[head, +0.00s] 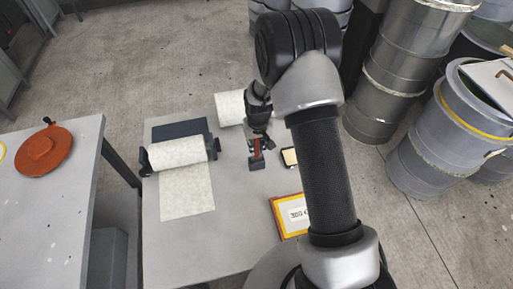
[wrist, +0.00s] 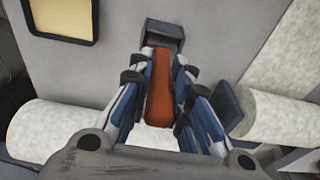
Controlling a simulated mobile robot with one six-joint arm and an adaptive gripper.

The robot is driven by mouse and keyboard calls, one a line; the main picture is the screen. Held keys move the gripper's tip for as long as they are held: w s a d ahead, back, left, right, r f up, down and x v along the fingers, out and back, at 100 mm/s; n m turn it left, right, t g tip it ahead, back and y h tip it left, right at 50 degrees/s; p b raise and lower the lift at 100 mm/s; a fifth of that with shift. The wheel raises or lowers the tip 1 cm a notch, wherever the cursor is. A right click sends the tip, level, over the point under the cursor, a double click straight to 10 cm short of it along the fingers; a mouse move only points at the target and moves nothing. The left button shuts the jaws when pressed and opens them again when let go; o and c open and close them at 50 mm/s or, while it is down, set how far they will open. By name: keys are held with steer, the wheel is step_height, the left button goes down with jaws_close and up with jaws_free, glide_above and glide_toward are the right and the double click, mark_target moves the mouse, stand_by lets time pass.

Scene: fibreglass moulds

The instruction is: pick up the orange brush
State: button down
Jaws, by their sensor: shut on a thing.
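The orange brush (head: 257,148) is on or just above the grey table, between the fingers of my gripper (head: 257,143). In the wrist view, the orange handle of the brush (wrist: 158,95) runs lengthwise between the blue-and-white fingers of my gripper (wrist: 160,72). A dark grey block, which looks like the brush head, is at the handle's far end. My gripper is shut on the handle. I cannot tell whether the brush touches the table.
A white fabric roll on a dark stand (head: 178,153) is left on the table (head: 190,255). Another white roll (head: 230,108) lies behind. A dark-rimmed yellowish tray (head: 289,157) and a yellow-red labelled box (head: 289,216) are to the right. Metal drums (head: 405,70) stand beyond.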

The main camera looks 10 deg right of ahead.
step_height(320, 180, up, 20)
steer(key=p, duration=0.3)
steer(key=shift+f, duration=0.15)
stand_by(2.0)
